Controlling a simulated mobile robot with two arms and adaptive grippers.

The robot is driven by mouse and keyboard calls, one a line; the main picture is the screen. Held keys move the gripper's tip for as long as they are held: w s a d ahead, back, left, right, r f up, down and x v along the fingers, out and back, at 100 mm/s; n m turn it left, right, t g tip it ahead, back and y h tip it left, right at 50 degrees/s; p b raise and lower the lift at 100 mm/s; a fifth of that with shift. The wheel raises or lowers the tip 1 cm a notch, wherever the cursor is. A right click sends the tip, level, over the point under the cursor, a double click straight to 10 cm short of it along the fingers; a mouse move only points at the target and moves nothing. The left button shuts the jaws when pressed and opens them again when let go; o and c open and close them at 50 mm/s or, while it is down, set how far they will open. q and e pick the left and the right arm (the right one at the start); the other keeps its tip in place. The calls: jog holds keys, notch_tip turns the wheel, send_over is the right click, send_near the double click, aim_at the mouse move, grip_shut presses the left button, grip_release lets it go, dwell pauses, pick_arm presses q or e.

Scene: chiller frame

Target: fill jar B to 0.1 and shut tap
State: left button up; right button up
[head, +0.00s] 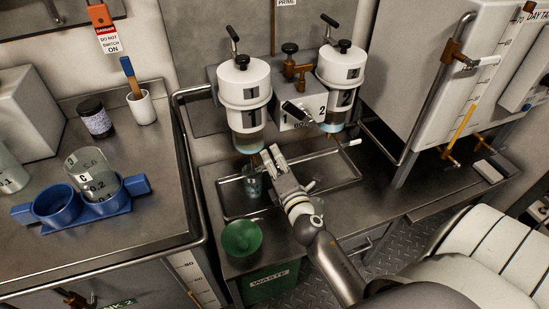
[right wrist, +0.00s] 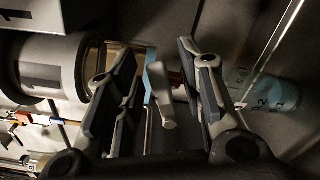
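A clear jar (head: 252,181) stands in the metal tray under filter bowl 1 (head: 245,100). Its letter is not readable in the head view. A jar with scale marks and a bluish tint (right wrist: 262,90) shows at the right of the right wrist view. My right gripper (head: 273,158) is beside the jar, just below bowl 1. In the right wrist view, its two fingers (right wrist: 160,85) are apart, with a pale tap lever (right wrist: 160,92) showing between them. I cannot tell whether they touch it. The tap outlet is mostly hidden. My left gripper is out of view.
Jar C (head: 92,175) stands in a blue holder (head: 88,218) on the left bench. A green funnel (head: 241,238) sits above the waste bin (head: 270,286). Bowl 2 (head: 340,75) hangs right of bowl 1. A grey tank (head: 425,70) blocks the right side.

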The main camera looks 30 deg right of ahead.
jog(key=shift+w, duration=0.1)
jog(key=shift+c, duration=0.4)
grip_shut()
jog(key=shift+f, duration=0.15)
jog(key=m, duration=0.1)
jog(key=f+m+b, duration=0.1)
jog(key=m, duration=0.1)
jog(key=shift+d+f, duration=0.2)
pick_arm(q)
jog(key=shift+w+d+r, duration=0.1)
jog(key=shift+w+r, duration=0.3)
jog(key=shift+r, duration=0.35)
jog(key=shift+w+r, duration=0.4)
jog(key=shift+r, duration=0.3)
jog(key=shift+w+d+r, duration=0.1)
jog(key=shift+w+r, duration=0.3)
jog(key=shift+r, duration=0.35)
pick_arm(e)
jog(key=shift+f+m, duration=0.3)
jog(key=shift+m, duration=0.9)
jog(key=shift+f, duration=0.1)
jog(key=shift+o, duration=0.4)
grip_release()
